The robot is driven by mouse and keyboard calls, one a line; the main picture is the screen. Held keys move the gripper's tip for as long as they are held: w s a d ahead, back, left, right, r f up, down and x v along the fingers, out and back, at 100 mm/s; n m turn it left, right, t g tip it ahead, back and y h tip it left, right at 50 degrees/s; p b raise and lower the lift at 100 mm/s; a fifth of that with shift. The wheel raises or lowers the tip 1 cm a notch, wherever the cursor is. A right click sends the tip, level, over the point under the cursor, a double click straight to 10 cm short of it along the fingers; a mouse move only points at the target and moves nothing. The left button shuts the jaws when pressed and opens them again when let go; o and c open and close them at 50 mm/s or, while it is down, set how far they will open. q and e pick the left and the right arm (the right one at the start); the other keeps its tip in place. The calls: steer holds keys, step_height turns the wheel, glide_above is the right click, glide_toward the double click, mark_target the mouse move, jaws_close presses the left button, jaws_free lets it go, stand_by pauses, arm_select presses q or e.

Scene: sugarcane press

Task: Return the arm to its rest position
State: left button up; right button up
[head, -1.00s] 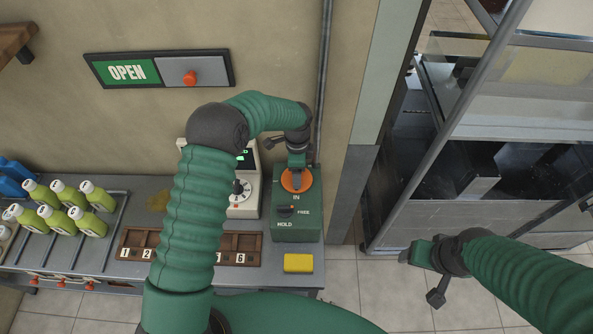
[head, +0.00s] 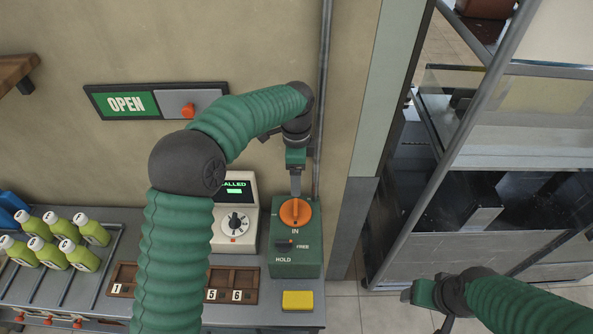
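My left arm reaches up from the bottom of the head view and bends right. Its gripper (head: 296,186) points down, just above the orange knob (head: 296,213) on top of the green box (head: 296,262). The knob's raised ridge shows below the fingertips, and the gripper looks clear of it. The fingers are seen edge-on, so their opening is not clear. My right gripper (head: 413,294) is at the lower right over the tiled floor, with nothing visible in it. Its finger opening cannot be made out.
A cream dial unit (head: 236,224) with a lit display stands left of the green box. A yellow block (head: 297,300), a numbered wooden tray (head: 232,284) and several green bottles (head: 46,250) are on the counter. A wall pipe (head: 321,120) runs close behind the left gripper.

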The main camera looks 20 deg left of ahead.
arm_select(q)
steer(key=shift+w+r, duration=0.1)
steer(key=shift+r, duration=0.85)
steer(key=s+a+f+n+t, duration=0.1)
steer(key=s+f+n, duration=0.2)
steer(key=s+n, duration=0.4)
steer(key=s+a+f+n+t, duration=0.1)
steer(key=s+f+n, duration=0.3)
steer(key=s, duration=1.2)
steer(key=a+n, duration=0.1)
steer(key=n, duration=0.3)
steer(key=shift+t, duration=0.3)
steer(key=shift+s+r, duration=0.1)
